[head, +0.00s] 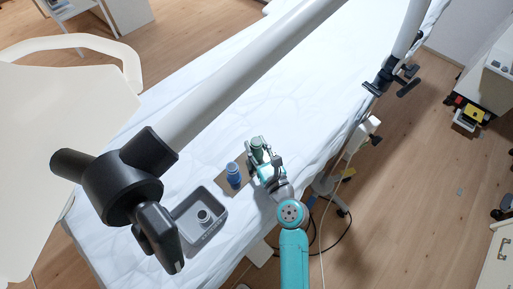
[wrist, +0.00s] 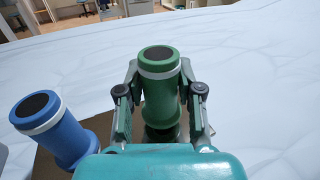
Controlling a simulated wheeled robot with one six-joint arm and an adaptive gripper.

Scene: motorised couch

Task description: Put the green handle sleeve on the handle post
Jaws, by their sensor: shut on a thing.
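The green handle sleeve (wrist: 160,105) has a dark top and a pale band. It is upright between the two fingers of my gripper (wrist: 160,75), which is shut on it. In the head view the green sleeve (head: 257,147) shows at the end of my gripper (head: 259,157), over the white couch sheet. Its lower end is partly hidden, so I cannot tell whether it touches the brown board. A grey tray (head: 187,238) with a short pale round piece (head: 204,216) inside lies to the left. I cannot tell for sure which thing is the handle post.
A blue sleeve (head: 234,175) stands on the brown board (head: 222,187), left of the green one; it also shows in the wrist view (wrist: 58,130). A long pale bar (head: 250,75) with a black joint (head: 115,188) crosses above the couch. Bare sheet lies beyond the gripper.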

